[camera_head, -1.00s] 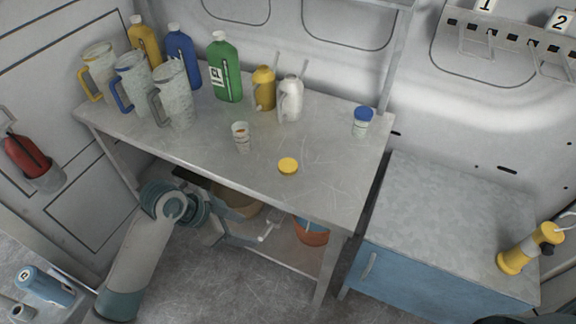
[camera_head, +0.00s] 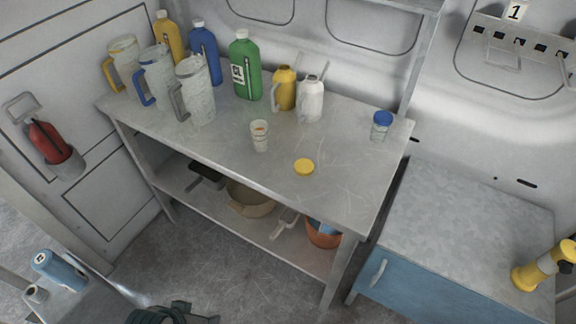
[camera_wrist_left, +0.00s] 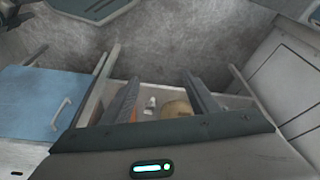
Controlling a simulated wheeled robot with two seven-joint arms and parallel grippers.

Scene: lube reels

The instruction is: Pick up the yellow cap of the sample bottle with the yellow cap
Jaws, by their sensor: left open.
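The yellow cap (camera_head: 304,167) lies flat on the bench top (camera_head: 235,141), close to its front edge. A small open sample bottle (camera_head: 259,136) without a cap stands upright to its left, apart from it. My left gripper is at the bottom edge of the head view (camera_head: 170,313), mostly cut off, well below and in front of the bench. In the left wrist view its two jaws (camera_wrist_left: 160,82) are apart with nothing held between them. The cap does not show in the wrist view. My right gripper is not in view.
A blue-capped sample bottle (camera_head: 381,126) stands at the bench's right end. Jugs, a green bottle (camera_head: 245,66), a yellow can (camera_head: 284,88) and a white can (camera_head: 310,99) stand behind. The lower shelf holds bowls. A blue cabinet (camera_head: 450,262) stands right. Bench top around the cap is clear.

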